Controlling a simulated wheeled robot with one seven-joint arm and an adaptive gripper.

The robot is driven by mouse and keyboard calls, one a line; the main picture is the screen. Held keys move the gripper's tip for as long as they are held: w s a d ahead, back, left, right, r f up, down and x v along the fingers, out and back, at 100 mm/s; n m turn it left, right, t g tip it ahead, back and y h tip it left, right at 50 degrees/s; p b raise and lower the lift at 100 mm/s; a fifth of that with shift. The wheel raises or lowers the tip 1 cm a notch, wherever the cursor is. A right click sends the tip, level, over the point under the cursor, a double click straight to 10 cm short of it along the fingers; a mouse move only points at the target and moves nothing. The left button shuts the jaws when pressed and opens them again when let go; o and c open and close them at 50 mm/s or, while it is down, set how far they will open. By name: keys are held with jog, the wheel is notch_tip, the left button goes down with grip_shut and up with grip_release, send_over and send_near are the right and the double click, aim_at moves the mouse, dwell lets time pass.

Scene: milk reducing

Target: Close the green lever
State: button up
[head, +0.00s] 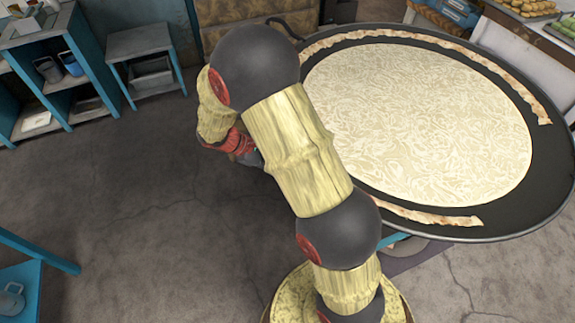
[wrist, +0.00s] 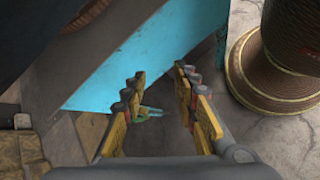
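The green lever (wrist: 148,111) is small in the wrist view. It shows beside the inner side of the left finger, below a turquoise panel. My gripper (wrist: 160,72) is open, with its two yellow fingers apart and nothing held between the tips. The lever appears beyond the fingers, and I cannot tell whether the left finger touches it. In the head view my gripper is mostly hidden behind my arm, near the left edge of the big pan (head: 540,205). The lever does not show clearly there.
The wide pan holds a large pale sheet of milk (head: 420,120). The turquoise panel (wrist: 150,55) slants across the wrist view. Blue shelves (head: 75,60) and a small blue table (head: 140,45) stand at the back left. The floor (head: 130,210) left of my arm is clear.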

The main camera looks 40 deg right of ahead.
jog(key=w+d+f+n+t+h, duration=0.1)
jog(key=w+d+f+n+h, duration=0.3)
jog(key=f, duration=0.4)
jog(key=w+d+f+n+t+h, duration=0.1)
jog(key=w+d+f+n+h, duration=0.25)
jog(key=w+f, duration=0.3)
jog(key=w+f+n+t+h+b, duration=0.15)
jog(key=f+n+t, duration=0.25)
jog(key=f, duration=0.4)
jog(key=w+f+n+t, duration=0.3)
jog(key=f+n+t, duration=0.1)
jog(key=f, duration=0.5)
jog(key=shift+m, duration=0.25)
jog(key=b+x, duration=0.2)
jog(key=x, duration=0.5)
jog(key=shift+d+r, duration=0.15)
jog(key=shift+d, duration=0.15)
jog(key=shift+c, duration=1.2)
grip_shut()
